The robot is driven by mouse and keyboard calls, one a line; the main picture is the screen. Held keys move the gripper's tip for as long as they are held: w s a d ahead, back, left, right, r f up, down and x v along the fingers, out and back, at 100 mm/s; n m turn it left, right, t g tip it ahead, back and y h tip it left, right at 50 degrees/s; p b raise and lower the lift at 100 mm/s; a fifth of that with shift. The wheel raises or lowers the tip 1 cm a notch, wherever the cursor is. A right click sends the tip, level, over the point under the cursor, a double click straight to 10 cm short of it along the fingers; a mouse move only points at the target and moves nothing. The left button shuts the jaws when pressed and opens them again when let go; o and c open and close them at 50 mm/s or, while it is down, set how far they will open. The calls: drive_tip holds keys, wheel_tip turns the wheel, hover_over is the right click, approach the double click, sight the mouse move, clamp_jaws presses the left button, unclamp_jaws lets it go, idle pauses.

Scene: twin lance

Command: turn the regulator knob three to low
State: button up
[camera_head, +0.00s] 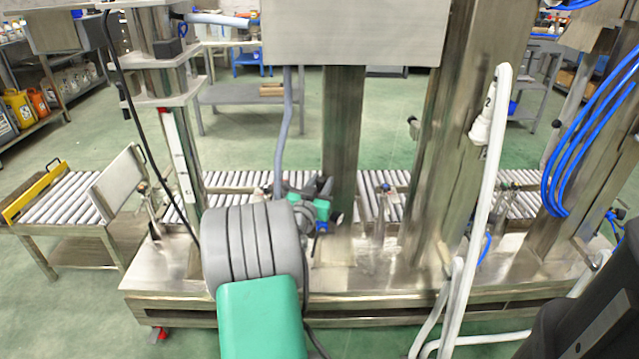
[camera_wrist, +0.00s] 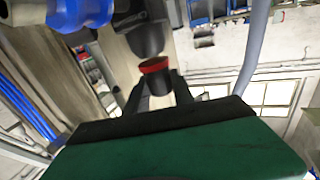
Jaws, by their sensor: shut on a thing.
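In the wrist view, my gripper (camera_wrist: 158,88) points up the picture with its two dark fingers close on either side of a small dark knob with a red ring (camera_wrist: 155,66). The fingers are shut on the knob's lower part. A dark rounded body (camera_wrist: 146,38) sits directly above the red ring, probably the regulator. No number or low mark can be read, so I cannot tell which regulator this is or how far the knob is turned.
A steel machine frame with upright posts (camera_head: 343,150) stands ahead on a low base. A roller conveyor (camera_head: 240,181) runs behind it. A white hose (camera_head: 487,190) and blue hoses (camera_head: 575,150) hang at the right. A blue fitting (camera_wrist: 82,12) is near the gripper.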

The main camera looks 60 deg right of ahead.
clamp_jaws()
drive_tip(key=shift+s+r+n+t+p, duration=0.1)
drive_tip(key=shift+r+n+t+p, duration=0.35)
drive_tip(key=shift+p, duration=0.7)
drive_tip(key=shift+f+n+t+p, duration=0.25)
drive_tip(key=shift+f+t+p, duration=0.05)
drive_tip(key=shift+t+p, duration=0.4)
drive_tip(key=shift+w+f, duration=0.15)
drive_tip(key=shift+w, duration=0.05)
drive_tip(key=o, duration=0.8)
unclamp_jaws()
drive_tip(key=shift+c, duration=0.2)
drive_tip(key=shift+o, duration=1.2)
drive_tip(key=shift+d+f, duration=0.1)
drive_tip(key=shift+f, duration=0.05)
drive_tip(key=shift+a, duration=0.2)
